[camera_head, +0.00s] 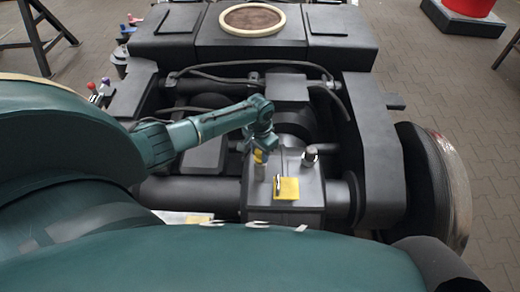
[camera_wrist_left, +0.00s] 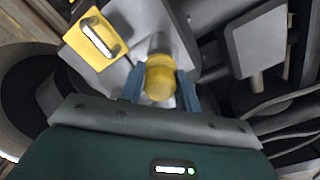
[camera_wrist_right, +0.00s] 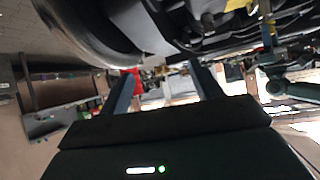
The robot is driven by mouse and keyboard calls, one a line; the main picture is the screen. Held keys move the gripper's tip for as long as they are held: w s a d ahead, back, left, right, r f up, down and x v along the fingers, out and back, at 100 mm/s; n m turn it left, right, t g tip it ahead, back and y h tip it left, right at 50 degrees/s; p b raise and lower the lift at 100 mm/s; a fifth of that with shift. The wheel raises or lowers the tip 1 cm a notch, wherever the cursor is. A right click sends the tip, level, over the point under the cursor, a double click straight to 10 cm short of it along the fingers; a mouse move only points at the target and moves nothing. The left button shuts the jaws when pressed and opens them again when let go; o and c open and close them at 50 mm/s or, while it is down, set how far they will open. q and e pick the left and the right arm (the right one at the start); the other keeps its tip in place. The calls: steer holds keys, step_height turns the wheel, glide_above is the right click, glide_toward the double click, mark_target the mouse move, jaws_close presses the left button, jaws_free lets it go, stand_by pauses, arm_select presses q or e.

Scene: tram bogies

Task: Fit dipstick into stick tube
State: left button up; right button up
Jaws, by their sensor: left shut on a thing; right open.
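The yellow dipstick head (camera_head: 260,156) is between the fingers of my left gripper (camera_head: 259,148), over the grey gearbox. In the left wrist view my left gripper (camera_wrist_left: 160,92) is shut on the yellow dipstick (camera_wrist_left: 159,80). The grey stick tube (camera_head: 260,172) stands on the gearbox directly under the dipstick head; it also shows in the left wrist view (camera_wrist_left: 159,43). The head lines up with the tube, but I cannot tell how deep the stick sits. My right gripper (camera_wrist_right: 163,88) is open and empty, low beside the bogie, and is hidden in the head view.
A yellow plate (camera_head: 287,188) and a short metal neck (camera_head: 311,155) are on the gearbox near the tube. A wheel (camera_head: 437,187) stands at the right. Dark frame beams (camera_head: 371,150) and cables (camera_head: 215,77) surround the gearbox.

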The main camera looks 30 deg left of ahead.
arm_select(q)
steer(key=shift+f+b, duration=0.75)
steer(key=shift+f, duration=0.35)
steer(key=o, duration=1.1)
step_height(320, 180, up, 13)
steer(key=shift+r+p, duration=0.15)
steer(key=shift+p, duration=0.85)
